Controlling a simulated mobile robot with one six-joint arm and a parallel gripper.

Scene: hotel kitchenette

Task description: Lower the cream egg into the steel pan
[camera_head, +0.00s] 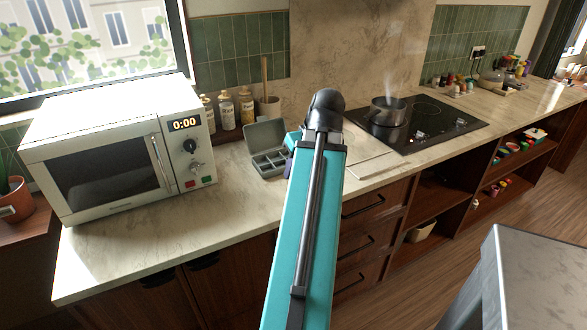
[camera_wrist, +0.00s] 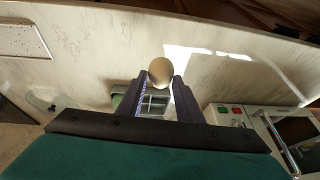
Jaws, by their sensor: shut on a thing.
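The cream egg (camera_wrist: 160,70) is pinched between the two dark purple fingertips of my gripper (camera_wrist: 162,79) in the wrist view. My arm hides the egg in the head view, where only a little of my gripper (camera_head: 289,167) shows beside the grey box. The steel pan (camera_head: 388,112) stands on the black cooktop in the head view, to the right of and beyond my arm, with steam rising above it. The pan's inside is too small to make out. The egg is well apart from the pan, which I do not see in the wrist view.
An open grey compartment box (camera_head: 266,160) stands on the counter, also seen in the wrist view (camera_wrist: 153,105). A white microwave (camera_head: 120,145) is at left. Bottles (camera_head: 228,110) and a utensil pot (camera_head: 269,106) stand by the wall. The black cooktop (camera_head: 440,120) is at right.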

